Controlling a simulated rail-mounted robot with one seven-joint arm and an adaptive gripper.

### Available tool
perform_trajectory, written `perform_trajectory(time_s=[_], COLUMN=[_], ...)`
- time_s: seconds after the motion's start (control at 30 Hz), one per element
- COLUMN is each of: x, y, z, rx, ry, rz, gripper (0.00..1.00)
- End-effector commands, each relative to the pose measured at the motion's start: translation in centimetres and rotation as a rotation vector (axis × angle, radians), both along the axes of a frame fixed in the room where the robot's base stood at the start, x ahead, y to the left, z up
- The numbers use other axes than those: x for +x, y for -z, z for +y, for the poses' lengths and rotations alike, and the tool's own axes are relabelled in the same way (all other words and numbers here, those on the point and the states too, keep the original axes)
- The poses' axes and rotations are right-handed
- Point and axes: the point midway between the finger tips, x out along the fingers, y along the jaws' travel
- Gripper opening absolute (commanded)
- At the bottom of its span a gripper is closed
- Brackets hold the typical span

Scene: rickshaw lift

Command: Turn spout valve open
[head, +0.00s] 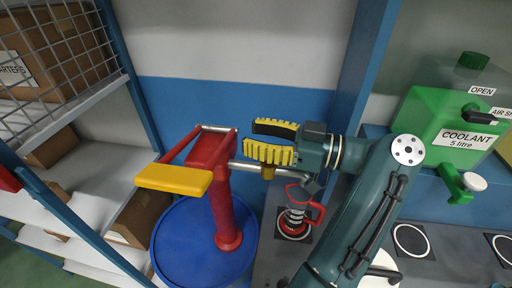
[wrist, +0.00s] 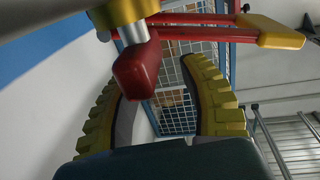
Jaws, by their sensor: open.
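A red hand pump (head: 222,190) with a yellow-ended handle (head: 173,179) stands on a blue drum. A metal spout pipe (head: 244,166) runs right from it to a brass-coloured valve body (head: 268,173). In the wrist view, a red valve lever (wrist: 137,68) hangs from a silver stem under a yellow collar (wrist: 125,10). My gripper (head: 251,137) is open, its yellow-and-black fingers near the spout. In the wrist view my gripper (wrist: 152,76) has the lever in its opening, nearer the left finger; contact cannot be told. The lever is hidden in the head view.
A red-handled can (head: 294,222) stands below the spout. A green coolant container (head: 455,125) with a tap is at the right. A blue post (head: 355,80) rises behind my arm. Shelves with boxes (head: 55,55) fill the left. The blue drum (head: 178,245) stands in front.

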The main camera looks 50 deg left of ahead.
Motion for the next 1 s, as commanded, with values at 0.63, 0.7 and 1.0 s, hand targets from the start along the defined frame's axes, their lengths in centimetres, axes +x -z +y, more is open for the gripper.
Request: perform_trajectory(time_s=[0.63, 0.7, 1.0], x=[0.0, 0.0, 0.6], y=[-6.5, -6.5, -6.7], z=[0.0, 0.0, -0.4], rx=[-0.001, -0.001, -0.004], ry=[0.0, 0.0, 0.024], rz=[0.002, 0.002, 0.01], gripper=[0.43, 0.43, 0.43])
